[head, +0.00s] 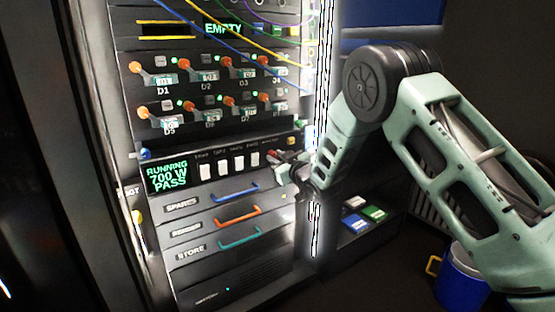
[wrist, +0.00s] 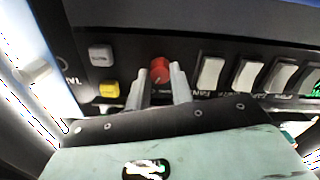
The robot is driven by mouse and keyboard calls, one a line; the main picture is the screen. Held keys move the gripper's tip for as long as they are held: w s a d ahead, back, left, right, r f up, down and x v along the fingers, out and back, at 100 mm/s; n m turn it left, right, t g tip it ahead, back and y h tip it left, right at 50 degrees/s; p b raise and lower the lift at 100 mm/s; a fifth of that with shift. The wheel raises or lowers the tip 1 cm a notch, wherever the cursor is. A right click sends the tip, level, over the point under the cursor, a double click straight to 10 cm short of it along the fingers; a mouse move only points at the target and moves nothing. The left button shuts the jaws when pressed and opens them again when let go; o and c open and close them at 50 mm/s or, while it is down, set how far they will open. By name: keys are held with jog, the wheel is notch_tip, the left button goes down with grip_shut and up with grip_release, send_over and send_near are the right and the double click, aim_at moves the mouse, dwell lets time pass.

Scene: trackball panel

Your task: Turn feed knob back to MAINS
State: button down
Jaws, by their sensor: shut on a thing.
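The feed knob (wrist: 160,68) is a small red knob on the dark control panel, seen between my fingers in the wrist view. In the head view its red edge (head: 272,155) shows at the right end of the row of white switches. My gripper (wrist: 160,84) is shut on the knob, with one grey finger on each side. In the head view my gripper (head: 281,164) meets the panel there and hides most of the knob. The knob's position and its MAINS mark cannot be read.
White rocker switches (wrist: 211,73) stand close beside the knob. Grey (wrist: 101,55) and yellow (wrist: 109,89) buttons lie on its other side. A green-lettered display (head: 166,176) reads RUNNING 700 W PASS. Drawers with coloured handles (head: 238,214) lie below. A blue mug (head: 461,276) stands at lower right.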

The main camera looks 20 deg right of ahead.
jog(key=n+b, duration=0.4)
jog(key=n, duration=0.7)
jog(key=shift+f+n, duration=0.1)
jog(key=shift+n, duration=0.2)
jog(key=shift+b, duration=0.3)
jog(key=c, duration=1.2)
grip_release()
jog(key=shift+s, duration=0.15)
